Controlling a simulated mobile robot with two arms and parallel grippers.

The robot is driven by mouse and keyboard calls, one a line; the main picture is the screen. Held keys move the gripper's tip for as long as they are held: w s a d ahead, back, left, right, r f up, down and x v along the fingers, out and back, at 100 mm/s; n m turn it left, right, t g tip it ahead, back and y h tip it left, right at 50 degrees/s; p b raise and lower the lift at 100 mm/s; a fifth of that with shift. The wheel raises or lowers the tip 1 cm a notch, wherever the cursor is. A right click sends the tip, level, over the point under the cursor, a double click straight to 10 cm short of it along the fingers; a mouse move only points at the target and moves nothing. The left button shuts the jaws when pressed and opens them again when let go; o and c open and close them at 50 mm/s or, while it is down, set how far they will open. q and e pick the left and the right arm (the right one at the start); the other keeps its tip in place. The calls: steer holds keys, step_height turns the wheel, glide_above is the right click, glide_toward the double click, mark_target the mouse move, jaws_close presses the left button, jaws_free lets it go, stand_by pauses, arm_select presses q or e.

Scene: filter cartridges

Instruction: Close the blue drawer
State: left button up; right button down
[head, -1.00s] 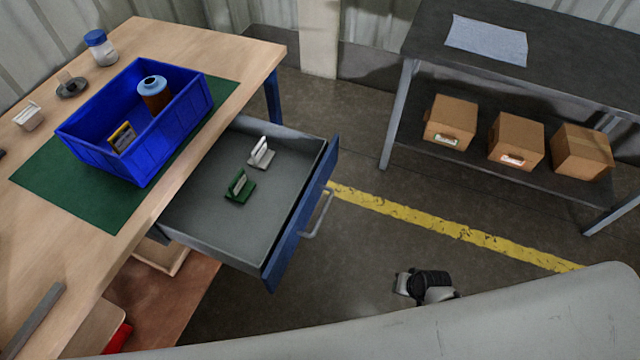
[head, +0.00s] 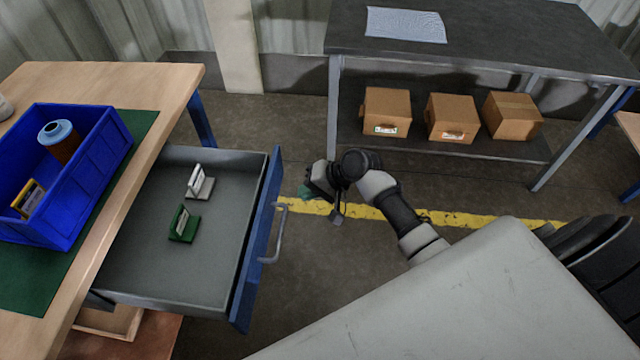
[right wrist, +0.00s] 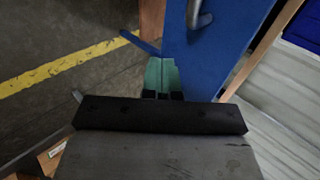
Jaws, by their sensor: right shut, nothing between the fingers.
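The drawer with the blue front (head: 260,235) is pulled out from the wooden workbench. Its grey inside holds a green clip-like holder (head: 184,224) and a white one (head: 199,183). The metal handle (head: 280,232) is on the outer face. My right gripper (head: 306,193) is in front of the drawer, to the right of the handle and apart from it. In the right wrist view, its teal fingers (right wrist: 163,76) are shut and empty, with the blue front (right wrist: 220,50) and handle (right wrist: 199,17) ahead. My left gripper is out of view.
A blue bin (head: 75,210) with a filter cartridge (head: 60,140) stands on a green mat (head: 140,125) on the workbench (head: 160,75). A dark shelf table (head: 480,45) with cardboard boxes (head: 452,118) stands at the back. Floor between is clear.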

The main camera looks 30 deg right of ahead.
mark_target(275, 197)
steer(key=w+a, duration=0.1)
steer(key=w+a+f, duration=0.1)
steer(key=a, duration=0.1)
steer(key=shift+w+a+f, duration=0.15)
steer(key=shift+a+f, duration=0.05)
steer(key=shift+w+a, duration=0.4)
steer(key=shift+a, duration=0.2)
